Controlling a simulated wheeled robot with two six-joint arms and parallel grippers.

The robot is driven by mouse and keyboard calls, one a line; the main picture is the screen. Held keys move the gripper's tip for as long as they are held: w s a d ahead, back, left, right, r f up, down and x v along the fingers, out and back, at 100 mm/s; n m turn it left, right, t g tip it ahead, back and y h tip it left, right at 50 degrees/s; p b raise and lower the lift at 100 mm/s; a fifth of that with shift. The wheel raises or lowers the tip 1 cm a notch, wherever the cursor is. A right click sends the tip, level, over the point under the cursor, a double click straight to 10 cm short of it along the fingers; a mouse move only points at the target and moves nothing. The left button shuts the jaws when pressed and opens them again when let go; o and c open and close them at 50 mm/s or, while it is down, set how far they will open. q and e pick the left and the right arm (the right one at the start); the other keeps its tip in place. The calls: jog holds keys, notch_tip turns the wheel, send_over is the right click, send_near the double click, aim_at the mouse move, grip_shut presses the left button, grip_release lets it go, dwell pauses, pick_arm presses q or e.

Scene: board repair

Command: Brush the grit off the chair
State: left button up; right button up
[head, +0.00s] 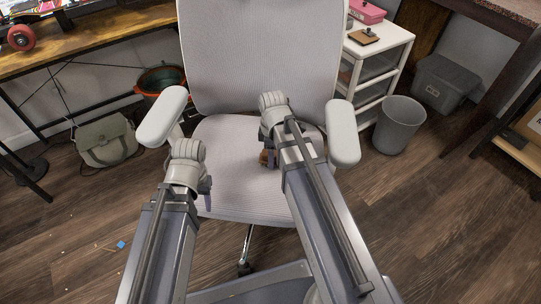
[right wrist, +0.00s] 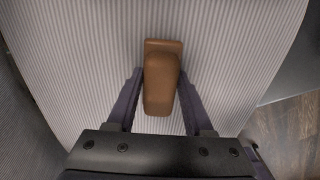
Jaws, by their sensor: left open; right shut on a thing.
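The light grey office chair (head: 225,185) stands in the middle of the head view, facing me. Its ribbed seat fills much of the right wrist view (right wrist: 90,70). My right gripper (head: 271,158) is over the seat, shut on a brown wooden brush (right wrist: 162,75). A bit of the brush (head: 264,157) shows beside the gripper in the head view. I cannot tell whether its underside touches the seat. My left gripper (head: 206,188) is open and empty at the seat's front left. I make out no grit on the visible seat.
The chair's armrests (head: 163,117) (head: 343,132) flank the seat. A grey bin (head: 398,124) and white drawer unit (head: 385,55) stand at right. A bag (head: 106,140) lies at left. Small scraps and a blue piece (head: 120,244) lie on the floor at front left.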

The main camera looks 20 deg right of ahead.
aim_at(260, 157)
jog(key=shift+a+f, duration=0.1)
jog(key=shift+a, duration=0.05)
jog(key=shift+w+a, duration=0.45)
jog(key=shift+a, duration=0.4)
jog(key=shift+w+a, duration=0.4)
jog(key=shift+a, duration=0.4)
jog(key=shift+a, duration=0.1)
jog(key=shift+w+a, duration=0.55)
jog(key=shift+a, duration=0.5)
jog(key=shift+w+a, duration=0.5)
jog(key=shift+a, duration=0.5)
jog(key=shift+w+a, duration=0.55)
jog(key=shift+a, duration=0.6)
jog(key=shift+s, duration=0.1)
jog(key=shift+s+a, duration=0.2)
jog(key=shift+s, duration=0.3)
jog(key=shift+s+a, duration=0.15)
jog(key=shift+s, duration=0.35)
jog(key=shift+d, duration=0.1)
jog(key=shift+s+d, duration=0.35)
jog(key=shift+d, duration=0.45)
jog(key=shift+s+d, duration=0.35)
jog(key=shift+d, duration=0.45)
